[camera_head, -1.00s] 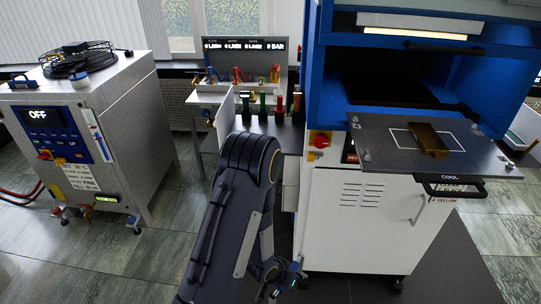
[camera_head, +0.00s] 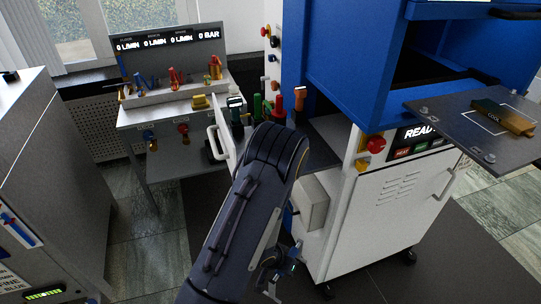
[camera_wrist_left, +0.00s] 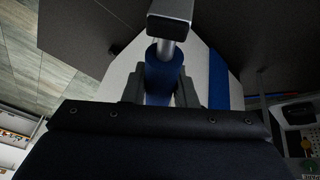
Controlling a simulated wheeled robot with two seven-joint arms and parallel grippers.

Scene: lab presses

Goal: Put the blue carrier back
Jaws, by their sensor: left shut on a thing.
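My left gripper (camera_wrist_left: 164,92) is shut on the blue carrier (camera_wrist_left: 165,70), seen in the left wrist view as a blue cylindrical grip between the fingers. A bright metal rod and a dark block (camera_wrist_left: 170,14) extend beyond the grip. Several coloured upright handles, including a green one (camera_head: 257,106) and an orange one (camera_head: 300,94), stand behind the bend of the arm. My right gripper is not in view.
The blue and white press (camera_head: 385,205) stands at right, its plate (camera_head: 455,125) jutting out with a brass-coloured block (camera_head: 503,117) on top. A gauge bench (camera_head: 130,118) stands behind left, a grey cabinet (camera_head: 50,150) at far left. Floor shows between cabinet and bench.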

